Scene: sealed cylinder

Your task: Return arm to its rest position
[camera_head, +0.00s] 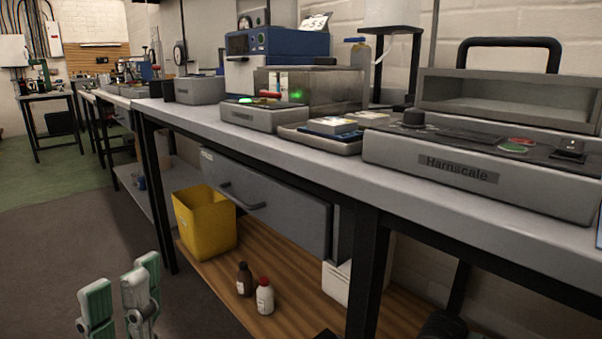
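My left gripper (121,295) shows at the bottom left, over the dark floor in front of the bench. Its grey-green fingers point up and stand apart, with nothing visible between them. It is clear of the bench (330,167) and of the things on it. The rest of my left arm is below the picture. I cannot make out my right gripper.
A large grey Harnscale device (455,169) and smaller instruments stand on the bench. Below are a grey drawer (285,203), a yellow bin (204,222), a brown bottle (244,279) and a white bottle (265,298) on a wooden shelf. The floor at left is open.

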